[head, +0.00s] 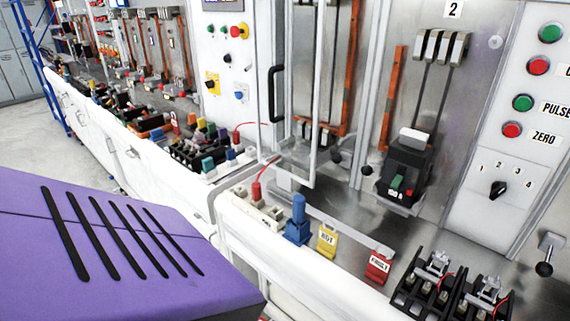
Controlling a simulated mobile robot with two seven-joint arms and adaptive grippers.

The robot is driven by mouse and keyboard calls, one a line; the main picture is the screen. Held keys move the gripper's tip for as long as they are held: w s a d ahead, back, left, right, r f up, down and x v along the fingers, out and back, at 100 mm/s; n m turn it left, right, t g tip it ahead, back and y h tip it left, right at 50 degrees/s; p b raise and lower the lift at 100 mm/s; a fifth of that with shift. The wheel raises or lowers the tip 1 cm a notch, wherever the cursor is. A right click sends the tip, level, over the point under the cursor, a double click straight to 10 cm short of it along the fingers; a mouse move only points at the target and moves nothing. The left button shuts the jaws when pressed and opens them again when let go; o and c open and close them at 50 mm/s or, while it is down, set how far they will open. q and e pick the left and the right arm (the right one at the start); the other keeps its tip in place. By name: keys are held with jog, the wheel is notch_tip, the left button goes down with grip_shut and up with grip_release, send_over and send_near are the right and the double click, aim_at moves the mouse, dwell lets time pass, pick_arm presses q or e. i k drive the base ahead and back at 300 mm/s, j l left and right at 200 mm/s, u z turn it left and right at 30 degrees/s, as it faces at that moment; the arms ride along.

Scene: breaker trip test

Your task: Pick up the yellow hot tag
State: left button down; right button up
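The yellow hot tag (327,241) stands upright on the white front ledge of the bench, with "HOT" on a pale label across its upper part. A red tag (378,267) marked "FAULT" stands to its right, with a gap between them. A blue knobbed part (297,222) stands close on its left. Nothing covers the front of the yellow tag. Neither of my grippers shows in the head view.
A black breaker (406,168) sits behind the tags under panel 2. Black terminal blocks (432,283) lie to the right of the red tag. A clear guard frame (317,110) rises behind the blue part. A control panel (515,130) with buttons is at right.

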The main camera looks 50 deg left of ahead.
aim_at(328, 239)
jog(key=u, duration=1.3)
jog(key=k+j, duration=0.35)
jog(key=i+l, duration=0.35)
